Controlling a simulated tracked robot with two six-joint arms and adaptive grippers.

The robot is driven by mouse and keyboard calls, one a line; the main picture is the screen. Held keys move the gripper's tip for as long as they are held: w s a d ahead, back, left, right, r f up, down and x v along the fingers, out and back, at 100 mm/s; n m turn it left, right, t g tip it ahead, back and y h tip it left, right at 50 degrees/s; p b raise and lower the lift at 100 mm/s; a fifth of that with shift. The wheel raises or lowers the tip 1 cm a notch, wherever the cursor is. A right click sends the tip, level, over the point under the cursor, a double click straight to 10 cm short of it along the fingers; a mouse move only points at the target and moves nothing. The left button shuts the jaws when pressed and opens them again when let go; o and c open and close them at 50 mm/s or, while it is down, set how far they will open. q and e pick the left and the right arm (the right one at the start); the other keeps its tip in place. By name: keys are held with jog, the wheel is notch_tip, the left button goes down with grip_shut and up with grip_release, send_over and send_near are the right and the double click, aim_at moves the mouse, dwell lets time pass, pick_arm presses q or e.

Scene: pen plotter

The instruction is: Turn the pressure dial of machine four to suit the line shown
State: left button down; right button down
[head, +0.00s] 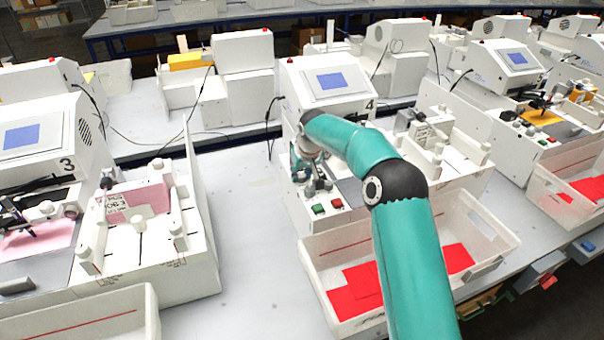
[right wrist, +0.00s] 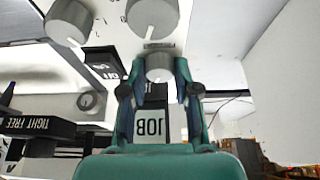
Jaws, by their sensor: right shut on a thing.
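Machine four (head: 300,75) stands in the middle of the head view, with a blue screen (head: 332,81) and a "4" at its front corner. Any line on its screen is too small to make out. My right gripper (head: 312,182) is at the left part of its control panel, and the arm hides part of the panel. In the right wrist view my right gripper (right wrist: 160,72) is shut on a pale round dial (right wrist: 159,66), one finger on each side. I cannot read that dial's setting or be sure of its label. My left gripper is not in view.
Two more pale knobs (right wrist: 150,16) (right wrist: 68,22) sit close to the held dial. Green and red buttons (head: 328,206) are just in front. A white tray (head: 478,215) with red sheets is below my arm. Machine three (head: 40,125) stands left.

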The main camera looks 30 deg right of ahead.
jog(key=shift+r, duration=0.1)
jog(key=c, duration=0.8)
grip_release()
jog(key=shift+c, duration=0.2)
jog(key=v, duration=1.1)
jog(key=shift+s+r, duration=0.25)
jog(key=shift+r, duration=0.1)
jog(key=shift+a, duration=0.1)
